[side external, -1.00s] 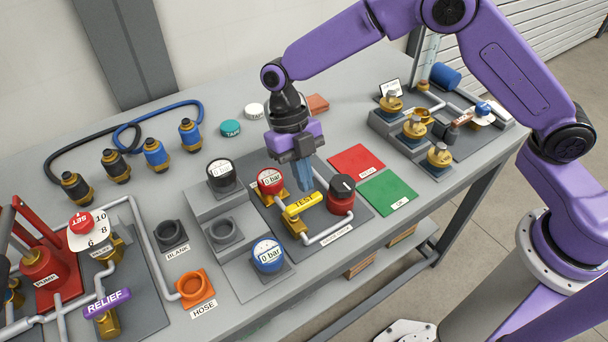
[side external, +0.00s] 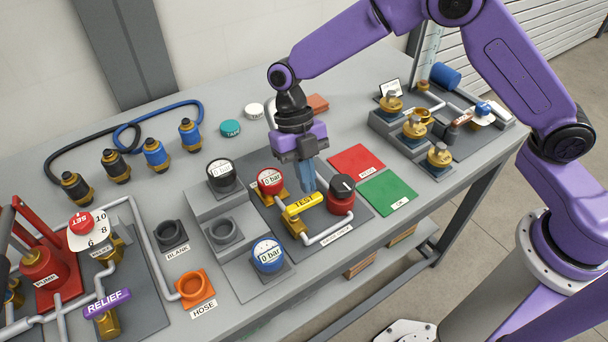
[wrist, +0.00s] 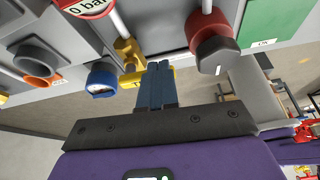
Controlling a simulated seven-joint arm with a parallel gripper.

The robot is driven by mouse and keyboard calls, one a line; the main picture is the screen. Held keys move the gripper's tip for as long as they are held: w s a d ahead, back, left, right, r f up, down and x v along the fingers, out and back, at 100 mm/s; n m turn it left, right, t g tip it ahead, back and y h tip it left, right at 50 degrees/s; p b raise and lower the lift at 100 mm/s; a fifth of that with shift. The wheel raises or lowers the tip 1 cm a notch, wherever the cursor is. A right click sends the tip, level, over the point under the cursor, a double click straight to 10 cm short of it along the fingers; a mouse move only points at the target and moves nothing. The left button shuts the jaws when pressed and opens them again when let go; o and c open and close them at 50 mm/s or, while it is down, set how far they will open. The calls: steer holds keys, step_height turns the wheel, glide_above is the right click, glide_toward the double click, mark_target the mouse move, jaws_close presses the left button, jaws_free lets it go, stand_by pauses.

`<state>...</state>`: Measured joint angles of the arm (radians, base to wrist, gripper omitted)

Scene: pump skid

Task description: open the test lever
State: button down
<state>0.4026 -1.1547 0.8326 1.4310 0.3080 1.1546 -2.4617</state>
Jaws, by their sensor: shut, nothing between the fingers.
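The test lever is a yellow bar marked TEST (side external: 302,204) on a brass valve on the grey plate, between the red gauge and the red and black knob. In the wrist view the yellow lever (wrist: 133,79) shows partly, behind the fingertips. My gripper (side external: 308,188) is shut and empty, its blue fingers pointing down right at the lever's far side. In the wrist view the closed fingers (wrist: 158,70) overlap the lever's end. I cannot tell whether they touch it.
The red gauge (side external: 270,181) stands left of the lever and the red and black knob (side external: 341,195) close on the right. A blue gauge (side external: 268,254) stands in front. Red (side external: 356,160) and green (side external: 388,193) pads lie flat to the right.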

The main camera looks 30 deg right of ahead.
mark_target(304, 206)
steer(key=shift+s, duration=0.1)
steer(key=s+m, duration=0.1)
steer(key=m, duration=0.1)
steer(key=s+d+m+y, duration=0.1)
steer(key=m, duration=0.1)
steer(key=shift+y, duration=0.3)
steer(key=s+m+t, duration=0.1)
steer(key=m, duration=0.2)
steer(key=s+a+m+t+y, duration=0.1)
steer(key=s+m, duration=0.1)
steer(key=m, duration=0.2)
steer(key=s+m+t+y, duration=0.1)
steer(key=m, duration=0.2)
steer(key=shift+s+a, duration=0.2)
steer(key=shift+a, duration=0.05)
steer(key=shift+w+a, duration=0.1)
steer(key=shift+w+a, duration=0.4)
steer(key=shift+w, duration=0.2)
